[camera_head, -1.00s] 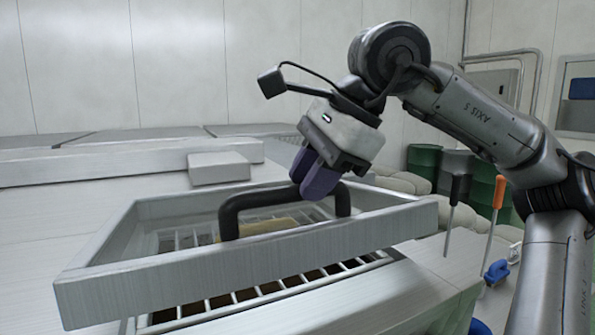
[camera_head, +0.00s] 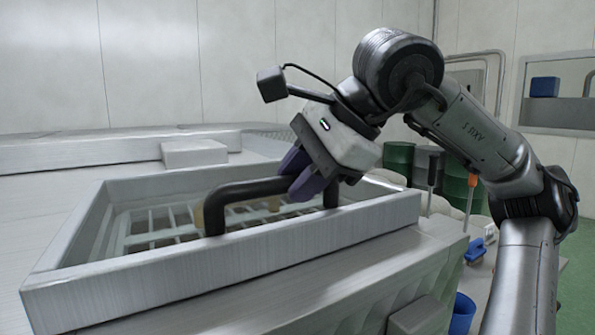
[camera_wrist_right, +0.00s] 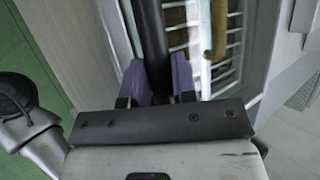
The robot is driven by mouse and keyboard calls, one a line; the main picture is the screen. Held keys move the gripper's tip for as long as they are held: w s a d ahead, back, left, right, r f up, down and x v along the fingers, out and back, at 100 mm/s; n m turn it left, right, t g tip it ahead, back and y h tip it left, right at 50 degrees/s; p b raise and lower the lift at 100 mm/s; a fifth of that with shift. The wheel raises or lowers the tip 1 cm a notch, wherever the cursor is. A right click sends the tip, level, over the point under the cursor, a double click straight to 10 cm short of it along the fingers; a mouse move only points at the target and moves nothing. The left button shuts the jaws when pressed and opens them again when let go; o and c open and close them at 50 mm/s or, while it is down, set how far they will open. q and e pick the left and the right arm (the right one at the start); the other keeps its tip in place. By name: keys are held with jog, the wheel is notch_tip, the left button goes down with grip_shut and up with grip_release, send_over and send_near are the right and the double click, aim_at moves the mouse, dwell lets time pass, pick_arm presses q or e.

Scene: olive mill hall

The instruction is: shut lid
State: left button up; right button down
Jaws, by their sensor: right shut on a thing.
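The lid is a pale metal frame (camera_head: 230,255) with a black bar handle (camera_head: 221,207). It lies low over the hopper, and I see no gap under its front edge from the head view. My right gripper (camera_head: 303,176) has its purple fingers shut on the handle near its right end. In the right wrist view the handle (camera_wrist_right: 153,35) runs between the two purple fingers (camera_wrist_right: 158,78). The fingers hide part of the handle. My left gripper is not in view.
A metal grate (camera_head: 150,238) shows inside the lid frame. A flat metal block (camera_head: 194,154) sits on the machine top behind. Green drums (camera_head: 453,186), an orange-handled tool (camera_head: 471,183), a blue scoop (camera_head: 475,250) and a blue bucket (camera_head: 462,314) are at the right.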

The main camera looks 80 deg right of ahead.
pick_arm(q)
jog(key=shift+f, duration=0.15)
pick_arm(e)
jog(key=shift+a+f, duration=0.2)
jog(key=shift+f, duration=0.45)
jog(key=c, duration=1.3)
grip_release()
jog(key=shift+s+a, duration=0.1)
jog(key=shift+s, duration=0.05)
jog(key=shift+o, duration=0.9)
jog(key=shift+s+a+f, duration=0.1)
jog(key=shift+o, duration=0.7)
jog(key=shift+s+r, duration=0.2)
jog(key=shift+r, duration=0.3)
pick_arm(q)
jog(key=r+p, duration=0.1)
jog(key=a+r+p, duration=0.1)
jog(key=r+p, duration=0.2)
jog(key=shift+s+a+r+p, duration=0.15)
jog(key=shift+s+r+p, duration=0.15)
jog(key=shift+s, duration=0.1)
pick_arm(e)
jog(key=v, duration=1.3)
jog(key=shift+w+r, duration=0.15)
jog(key=shift+w, duration=0.05)
